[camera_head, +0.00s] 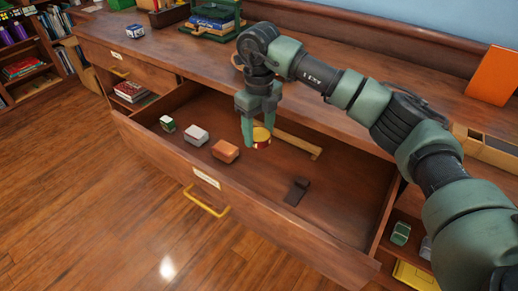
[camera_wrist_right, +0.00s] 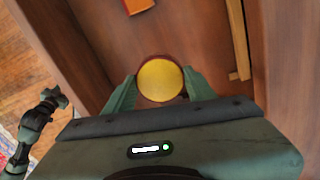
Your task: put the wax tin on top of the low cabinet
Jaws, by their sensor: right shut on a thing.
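The wax tin (camera_head: 262,137) is a small round tin with a yellow lid and a red side. It is inside the open drawer of the low wooden cabinet (camera_head: 160,58). My right gripper (camera_head: 258,132) is shut on the tin, pointing down into the drawer. In the right wrist view the tin's yellow lid (camera_wrist_right: 160,80) shows between the two green fingers. The cabinet top runs behind the drawer, partly hidden by my right arm. Part of my left arm shows small at the lower left of the wrist view; its jaws are unclear.
The drawer (camera_head: 330,215) also holds an orange box (camera_head: 225,151), a white box (camera_head: 195,135), a small green box (camera_head: 167,124), a dark flat item (camera_head: 297,191) and a wooden strip (camera_head: 298,143). A dice-like box (camera_head: 134,31) and a green rack (camera_head: 213,22) stand on top.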

